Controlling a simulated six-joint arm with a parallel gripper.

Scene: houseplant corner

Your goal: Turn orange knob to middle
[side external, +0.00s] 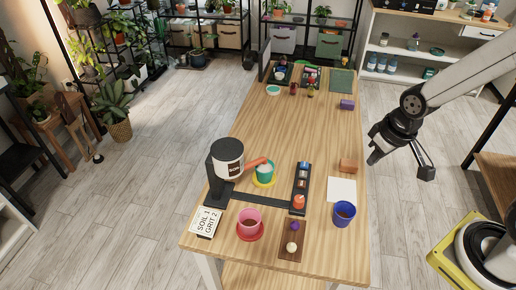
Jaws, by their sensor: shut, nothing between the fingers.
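The orange knob (299,201) sits at the near end of this panel. My gripper (399,169) hangs in the air to the right of the table, well apart from the panel and the knob. Its fingers are shut and it holds nothing. The knob's exact setting is too small to read.
A dispenser (226,158) with an orange spout stands left of the panel, above a green pot (264,172). The table's middle is clear.

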